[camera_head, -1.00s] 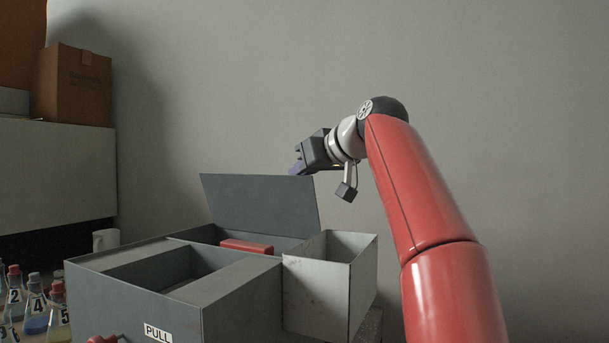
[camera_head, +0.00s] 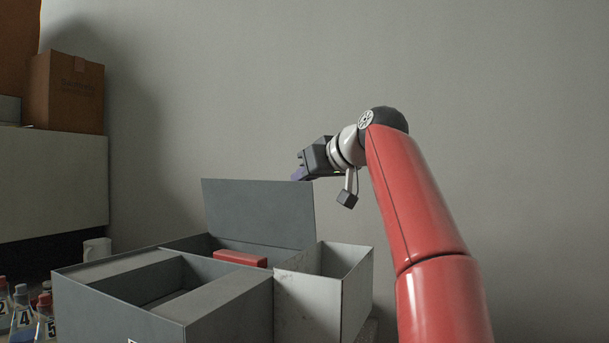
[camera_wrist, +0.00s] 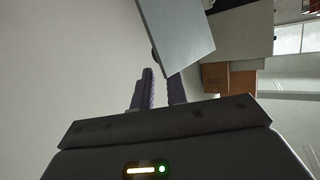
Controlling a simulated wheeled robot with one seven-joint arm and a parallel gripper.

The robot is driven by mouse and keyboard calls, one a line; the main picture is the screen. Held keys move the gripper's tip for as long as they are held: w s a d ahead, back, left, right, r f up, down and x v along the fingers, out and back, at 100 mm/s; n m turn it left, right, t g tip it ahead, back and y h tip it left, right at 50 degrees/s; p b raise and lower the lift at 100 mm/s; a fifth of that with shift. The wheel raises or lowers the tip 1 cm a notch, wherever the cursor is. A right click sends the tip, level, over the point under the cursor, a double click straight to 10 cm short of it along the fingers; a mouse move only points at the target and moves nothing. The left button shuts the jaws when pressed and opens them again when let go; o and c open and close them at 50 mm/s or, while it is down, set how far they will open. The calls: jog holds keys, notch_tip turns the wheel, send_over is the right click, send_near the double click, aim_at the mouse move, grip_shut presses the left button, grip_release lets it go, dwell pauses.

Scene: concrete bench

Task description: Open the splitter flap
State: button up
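The splitter flap, a flat grey panel (camera_head: 258,213), stands raised and leaning at the back of a grey sectioned box (camera_head: 225,300). My gripper (camera_head: 298,175) is at the flap's upper right corner, its purple fingertips partly hidden by that corner. In the wrist view the purple fingers (camera_wrist: 161,75) are a little apart, with pale wall showing between them. The flap's grey panel (camera_wrist: 178,35) is just ahead of the fingertips there; I cannot tell whether they touch it. Nothing is seen held.
A red block (camera_head: 240,258) lies in the box's back section. An open grey bin (camera_head: 308,300) adjoins the box on the right. A cardboard box (camera_head: 66,93) sits farther back. The wall area right is clear.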

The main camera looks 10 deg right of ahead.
jog(key=o, duration=0.7)
jog(key=shift+w+d+f+g, duration=0.15)
jog(key=shift+w+d+f, duration=0.1)
jog(key=shift+f, duration=0.35)
jog(key=shift+w+d+f+g, duration=0.15)
jog(key=shift+d+f, duration=0.05)
jog(key=shift+f, duration=0.35)
jog(key=shift+c, duration=0.2)
jog(key=shift+s, duration=0.15)
jog(key=a+r+v, duration=0.1)
jog(key=v, duration=0.8)
jog(key=shift+r, duration=0.15)
jog(key=shift+a, duration=0.1)
